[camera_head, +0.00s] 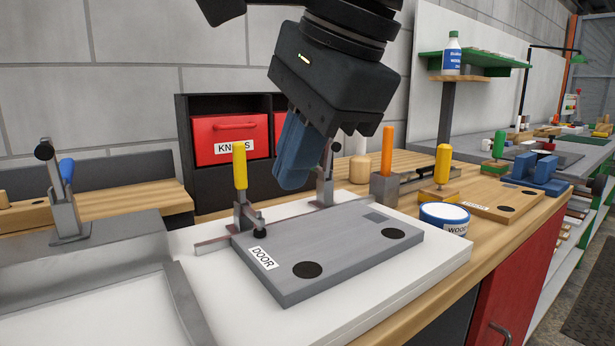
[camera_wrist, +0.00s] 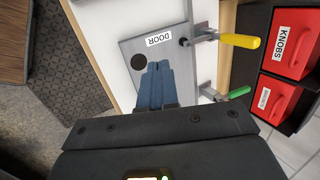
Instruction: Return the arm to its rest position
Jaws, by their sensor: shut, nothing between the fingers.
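My gripper (camera_head: 292,160) hangs above the back part of the grey board labelled DOOR (camera_head: 340,262), with its blue fingers together and nothing between them. The fingers also show in the wrist view (camera_wrist: 156,72), pointing toward the board (camera_wrist: 144,47). The board lies flat on a white panel (camera_head: 420,275) and has dark round spots on its top. A yellow-handled clamp (camera_head: 240,175) stands at the board's back left edge, its tip on or just over the board. A second clamp stands behind my fingers, partly hidden in the head view; its green handle (camera_wrist: 239,92) shows in the wrist view.
A red drawer labelled KNOBS (camera_head: 215,145) sits in a dark cabinet behind the bench. A round tin (camera_head: 444,218) stands right of the board. A grey metal fixture (camera_head: 65,215) is at left.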

